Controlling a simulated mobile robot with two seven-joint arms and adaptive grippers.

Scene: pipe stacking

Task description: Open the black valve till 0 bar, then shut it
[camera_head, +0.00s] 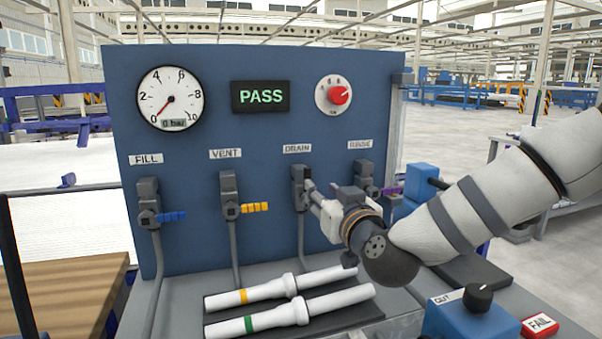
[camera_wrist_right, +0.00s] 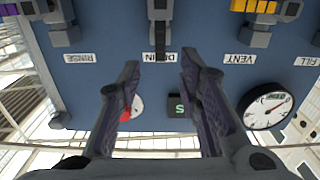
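The DRAIN valve (camera_head: 297,178) is dark grey-black and is mounted on the blue panel, third from the left. My right gripper (camera_head: 309,189) is at its right side in the head view and partly covers it. In the right wrist view, which is upside down, the two fingers of my right gripper (camera_wrist_right: 161,68) are spread apart. The DRAIN valve (camera_wrist_right: 160,12) lies beyond the gap between them. Whether a finger touches the handle is unclear. The round gauge (camera_head: 171,98) has its needle at 0, and its small display reads 0 bar. My left gripper is not in view.
The FILL valve (camera_head: 149,200) has a blue handle, the VENT valve (camera_head: 229,195) a yellow one. The RINSE valve (camera_head: 363,175) is close to my right wrist. A PASS display (camera_head: 261,96) and red knob (camera_head: 340,95) are above. Two white pipes (camera_head: 262,291) lie below.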

